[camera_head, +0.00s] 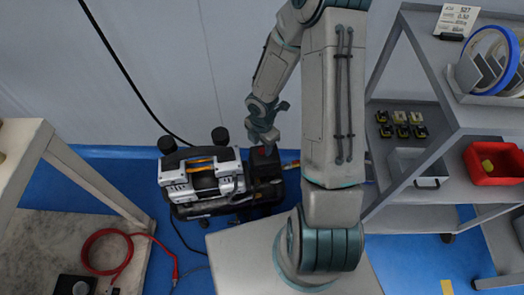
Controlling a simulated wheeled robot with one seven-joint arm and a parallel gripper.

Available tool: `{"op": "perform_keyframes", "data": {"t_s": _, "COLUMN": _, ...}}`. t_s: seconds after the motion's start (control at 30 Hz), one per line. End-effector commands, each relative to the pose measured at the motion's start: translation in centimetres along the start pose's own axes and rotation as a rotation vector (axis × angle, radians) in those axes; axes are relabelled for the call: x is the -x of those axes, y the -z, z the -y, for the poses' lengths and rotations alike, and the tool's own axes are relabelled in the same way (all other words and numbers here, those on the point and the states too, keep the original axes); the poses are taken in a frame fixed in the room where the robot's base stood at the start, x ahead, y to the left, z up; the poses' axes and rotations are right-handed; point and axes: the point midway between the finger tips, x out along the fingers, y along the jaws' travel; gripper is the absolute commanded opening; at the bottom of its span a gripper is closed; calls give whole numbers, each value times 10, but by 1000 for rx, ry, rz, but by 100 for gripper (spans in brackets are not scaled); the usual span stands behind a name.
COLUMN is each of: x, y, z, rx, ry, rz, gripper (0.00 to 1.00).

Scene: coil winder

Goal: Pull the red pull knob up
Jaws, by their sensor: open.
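The air compressor (201,172), a silver and black machine with dark cylinders on top, stands on the blue floor against the wall. A small dark red part (268,152), which looks like the red pull knob, shows at the top of the black block on the machine's right end. My gripper (263,143) points down, open, just above this block and very close to the knob. The gripper partly covers the knob, so I cannot tell whether the fingers are around it or touching it.
A grey shelf cart (408,152) stands right, with a red bin (495,163) and small dark and yellow parts. A black hose (128,72) runs along the wall towards the compressor.

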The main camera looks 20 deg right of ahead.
Motion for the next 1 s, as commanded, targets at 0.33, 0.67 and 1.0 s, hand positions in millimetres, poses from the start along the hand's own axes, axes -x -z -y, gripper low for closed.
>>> {"op": "perform_keyframes", "data": {"t_s": 0.33, "x": -21, "y": 0, "z": 0, "rx": 0, "ry": -1, "rz": 1, "gripper": 44}}
{"op": "perform_keyframes", "data": {"t_s": 0.67, "x": -20, "y": 0, "z": 0, "rx": -1, "ry": 0, "rz": 1, "gripper": 2}}
{"op": "perform_keyframes", "data": {"t_s": 1.0, "x": -9, "y": 0, "z": 0, "rx": -1, "ry": 0, "rz": 1, "gripper": 0}}
